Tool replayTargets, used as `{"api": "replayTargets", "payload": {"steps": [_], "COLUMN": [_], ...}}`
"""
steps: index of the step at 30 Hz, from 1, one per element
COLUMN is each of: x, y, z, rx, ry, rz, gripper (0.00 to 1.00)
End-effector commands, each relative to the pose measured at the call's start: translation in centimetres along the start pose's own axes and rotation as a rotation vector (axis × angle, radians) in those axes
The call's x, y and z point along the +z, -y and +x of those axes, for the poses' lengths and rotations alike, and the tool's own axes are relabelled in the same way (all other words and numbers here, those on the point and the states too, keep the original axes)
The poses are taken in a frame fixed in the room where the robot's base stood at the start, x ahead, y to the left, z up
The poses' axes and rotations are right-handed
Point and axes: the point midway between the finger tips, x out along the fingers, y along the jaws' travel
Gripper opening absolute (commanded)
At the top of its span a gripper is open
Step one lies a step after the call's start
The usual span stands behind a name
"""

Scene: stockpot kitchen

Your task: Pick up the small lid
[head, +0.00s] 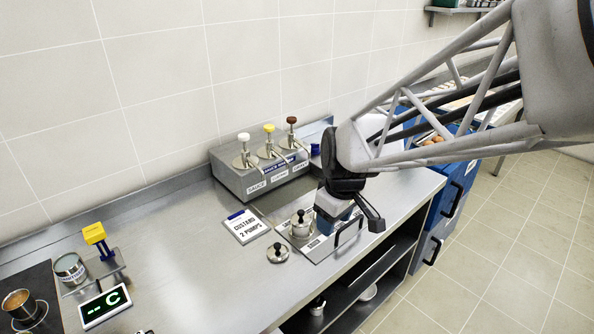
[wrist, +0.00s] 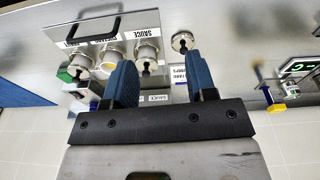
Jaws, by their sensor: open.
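The small lid (head: 278,254), a round steel disc with a black knob, lies flat on the counter beside the labelled tray. It also shows in the wrist view (wrist: 182,41), beyond my fingertips and near the right finger. My gripper (head: 335,214) hangs over the tray's right part, right of the lid and apart from it. In the wrist view its two blue fingers (wrist: 158,62) are spread, with nothing held between them. The tray (head: 322,252) carries a lidded steel pot (head: 302,229); the wrist view also shows an open pot with yellowish contents (wrist: 110,62).
A black tray handle (head: 349,231) rises near my gripper. The sauce pump box (head: 262,184) stands against the wall. A scale display (head: 104,306) and a can (head: 70,270) are at left. The counter (head: 180,250) between is clear.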

Motion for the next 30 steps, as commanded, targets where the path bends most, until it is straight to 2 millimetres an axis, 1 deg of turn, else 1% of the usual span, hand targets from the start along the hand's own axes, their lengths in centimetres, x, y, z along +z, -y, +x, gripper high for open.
{"api": "replayTargets", "payload": {"steps": [1, 3, 9, 12, 15, 18, 21, 30], "x": [-1.4, -3.2, -7.9, -9.9, -11.4, -12.3, -12.8, -12.9], "y": [0.2, 0.4, 1.5, 2.1, 2.7, 3.2, 3.4, 3.4], "z": [1.2, 2.5, 6.6, 8.5, 10.1, 11.1, 11.6, 11.8], "rx": [-0.011, -0.022, -0.054, -0.068, -0.078, -0.085, -0.088, -0.089], "ry": [0.006, 0.008, 0.015, 0.017, 0.017, 0.018, 0.018, 0.018], "rz": [-0.049, -0.115, -0.305, -0.387, -0.451, -0.494, -0.517, -0.523], "gripper": [0.51, 0.51, 0.51, 0.51, 0.51, 0.51, 0.51, 0.51]}}
